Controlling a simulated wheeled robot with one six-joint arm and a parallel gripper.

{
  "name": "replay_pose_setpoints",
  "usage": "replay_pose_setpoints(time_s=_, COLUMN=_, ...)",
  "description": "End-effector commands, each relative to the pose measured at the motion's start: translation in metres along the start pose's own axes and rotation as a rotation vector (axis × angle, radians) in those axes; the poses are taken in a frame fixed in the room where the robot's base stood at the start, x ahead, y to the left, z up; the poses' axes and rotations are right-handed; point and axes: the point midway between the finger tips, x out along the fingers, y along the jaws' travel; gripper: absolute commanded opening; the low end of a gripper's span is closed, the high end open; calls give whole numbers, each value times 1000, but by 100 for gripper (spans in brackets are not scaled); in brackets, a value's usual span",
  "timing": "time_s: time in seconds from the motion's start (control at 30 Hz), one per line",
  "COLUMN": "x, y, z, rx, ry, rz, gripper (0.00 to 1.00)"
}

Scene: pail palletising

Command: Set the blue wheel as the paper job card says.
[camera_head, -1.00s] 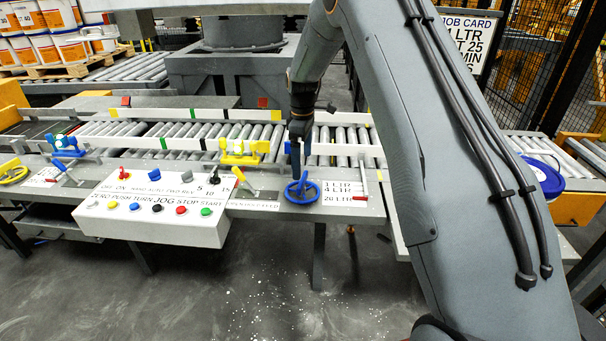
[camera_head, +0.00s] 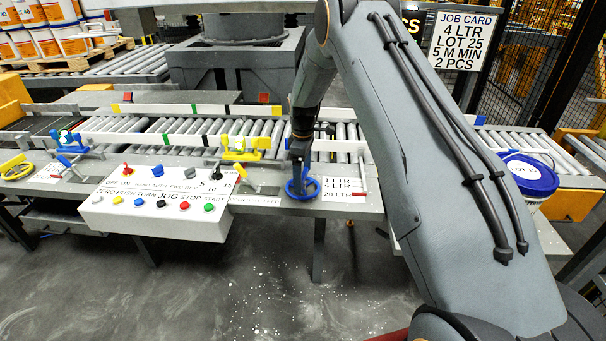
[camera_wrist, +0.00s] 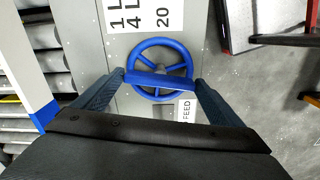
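The blue wheel (camera_head: 303,188) lies flat at the front edge of the grey conveyor bench. In the wrist view the wheel (camera_wrist: 160,44) shows its rim, spokes and a raised blue crossbar. My gripper (camera_wrist: 160,80) has one finger at each end of this crossbar, with no clear gap seen; in the head view my gripper (camera_head: 300,165) stands down over the wheel. The job card (camera_head: 464,42) reads 4 LTR, LOT 25, 5 M MIN, 2 PCS. A scale plate (camera_head: 342,184) right of the wheel reads 1 LTR, 4 LTR, 20 LTR.
A white control box (camera_head: 155,210) with coloured buttons and knobs sits left of the wheel. A blue-lidded pail (camera_head: 530,175) is at right. A yellow wheel (camera_head: 17,168) is at far left.

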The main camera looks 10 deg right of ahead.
Motion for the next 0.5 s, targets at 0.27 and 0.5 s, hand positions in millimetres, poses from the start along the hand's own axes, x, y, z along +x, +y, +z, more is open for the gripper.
replay_pose_setpoints(time_s=0.27, x=0, y=0, z=0, rx=2, ry=0, rz=0, gripper=64)
replay_pose_setpoints(time_s=0.5, x=1, y=0, z=0, rx=55, ry=0, rz=0, gripper=64)
